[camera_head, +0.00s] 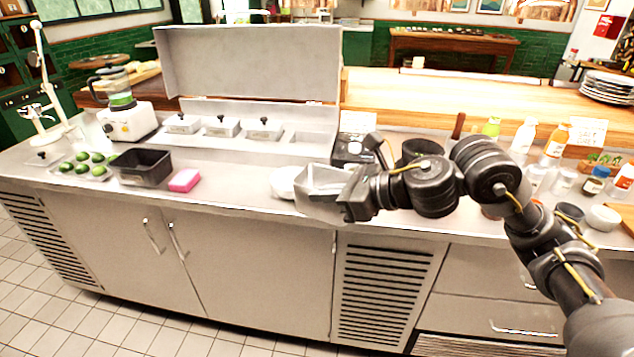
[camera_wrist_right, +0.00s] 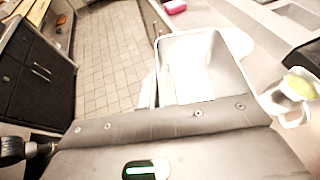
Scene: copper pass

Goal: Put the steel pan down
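The steel pan (camera_head: 318,187), a rectangular open metal container, is at the end of my right arm in the head view, over the front edge of the counter. My right gripper (camera_head: 348,198) is shut on its near side. In the right wrist view the empty inside of the pan (camera_wrist_right: 200,72) shows just beyond the gripper; the fingertips are hidden there. The pan looks tilted and overlaps the counter's front edge; whether it touches the counter I cannot tell. My left gripper is not in view.
The steel counter (camera_head: 235,190) has bare room left of the pan. A white round item (camera_head: 284,181) is right behind it. A pink sponge (camera_head: 184,180), black bin (camera_head: 142,166) and tray of limes (camera_head: 88,166) stand left. Bottles (camera_head: 556,140) and jars crowd the right.

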